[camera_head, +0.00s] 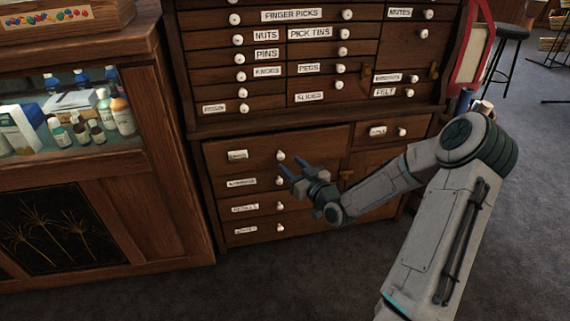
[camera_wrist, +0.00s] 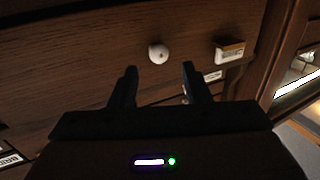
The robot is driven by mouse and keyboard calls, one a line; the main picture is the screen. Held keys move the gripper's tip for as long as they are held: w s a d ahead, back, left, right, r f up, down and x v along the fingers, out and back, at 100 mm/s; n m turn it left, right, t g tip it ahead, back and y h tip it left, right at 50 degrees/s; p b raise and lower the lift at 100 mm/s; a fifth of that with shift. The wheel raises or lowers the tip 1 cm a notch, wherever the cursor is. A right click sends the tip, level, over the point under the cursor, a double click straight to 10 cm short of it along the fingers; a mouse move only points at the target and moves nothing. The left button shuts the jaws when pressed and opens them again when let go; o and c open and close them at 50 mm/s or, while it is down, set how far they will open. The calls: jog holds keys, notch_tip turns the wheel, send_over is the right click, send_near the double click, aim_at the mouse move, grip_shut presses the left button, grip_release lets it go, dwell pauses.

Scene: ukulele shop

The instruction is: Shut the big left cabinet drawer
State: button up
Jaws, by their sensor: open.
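The dark wood cabinet (camera_head: 275,125) has a stack of labelled drawers with white knobs at its lower left. The big top drawer (camera_head: 318,144) of this stack has a label left of its white knob (camera_head: 281,155). I cannot tell from the head view how far it stands out. My gripper (camera_head: 291,168) is open and empty, close in front of the stack near this knob. In the wrist view, a white knob (camera_wrist: 158,53) on a wood drawer front shows just beyond and between my open fingertips (camera_wrist: 160,70). I cannot tell whether they touch.
Small labelled drawers fill the upper cabinet. A glass-fronted wooden counter (camera_head: 165,215) with bottles (camera_head: 122,115) stands close on the left. A stool (camera_head: 508,35) is at the back right. Grey carpet (camera_head: 275,285) lies clear in front.

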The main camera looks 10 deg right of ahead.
aim_at(282, 157)
jog(key=shift+b+x, duration=0.4)
jog(key=shift+x, duration=1.75)
